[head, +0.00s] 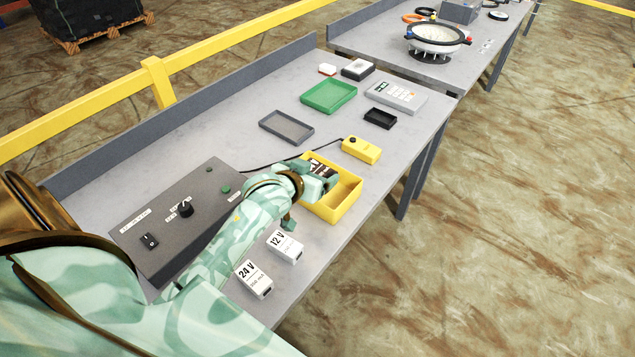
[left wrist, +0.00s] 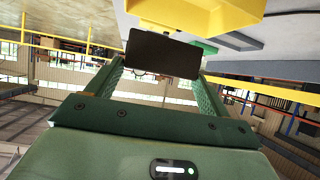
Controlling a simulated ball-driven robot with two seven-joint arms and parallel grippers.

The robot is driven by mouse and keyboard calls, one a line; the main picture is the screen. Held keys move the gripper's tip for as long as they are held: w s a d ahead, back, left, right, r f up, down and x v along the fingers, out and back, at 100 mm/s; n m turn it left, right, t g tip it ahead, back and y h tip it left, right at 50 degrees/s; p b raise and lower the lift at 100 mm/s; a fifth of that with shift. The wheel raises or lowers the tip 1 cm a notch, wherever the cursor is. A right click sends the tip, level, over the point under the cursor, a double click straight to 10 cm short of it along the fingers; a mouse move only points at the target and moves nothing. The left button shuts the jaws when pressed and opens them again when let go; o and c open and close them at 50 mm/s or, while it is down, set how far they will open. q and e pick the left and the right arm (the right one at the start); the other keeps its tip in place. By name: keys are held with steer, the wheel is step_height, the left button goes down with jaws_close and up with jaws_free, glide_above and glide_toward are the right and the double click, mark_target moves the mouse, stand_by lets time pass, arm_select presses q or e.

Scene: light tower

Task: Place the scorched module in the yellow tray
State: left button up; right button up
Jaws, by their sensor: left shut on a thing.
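The yellow tray (head: 346,201) stands on the grey bench near its right edge. My left gripper (head: 318,178) reaches over the left part of the tray and is shut on a dark module (head: 321,167). The left wrist view shows the module's blackened face (left wrist: 162,54) between the fingers of the left gripper (left wrist: 160,72), with the yellow tray (left wrist: 205,17) behind it. The module is over or in the tray; I cannot tell whether it touches the floor. The gripper hides part of the tray and module. My right gripper is not in view.
A yellow control box (head: 361,151) stands just behind the tray. A 12 V module (head: 285,246) and a 24 V module (head: 254,280) lie in front. A grey tray (head: 286,127), green tray (head: 328,96) and black tray (head: 380,118) are farther back. A dark console (head: 170,215) stands left.

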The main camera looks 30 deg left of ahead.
mark_target(315, 171)
arm_select(q)
steer(key=w+a+f+b, duration=0.1)
steer(key=w+f, duration=0.1)
steer(key=f, duration=0.1)
steer(key=w+a+f+b, duration=0.1)
steer(key=w+f, duration=0.1)
steer(key=f, duration=0.1)
steer(key=w+a+f+b, duration=0.1)
steer(key=w+f+b, duration=0.1)
steer(key=f, duration=0.1)
steer(key=shift+w+a+f, duration=0.1)
steer(key=shift+a+f, duration=0.1)
steer(key=shift+f, duration=0.35)
steer(key=shift+r, duration=0.15)
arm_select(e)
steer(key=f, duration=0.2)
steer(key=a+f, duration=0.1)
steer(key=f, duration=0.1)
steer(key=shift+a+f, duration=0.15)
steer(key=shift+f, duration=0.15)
arm_select(q)
steer(key=shift+f, duration=0.65)
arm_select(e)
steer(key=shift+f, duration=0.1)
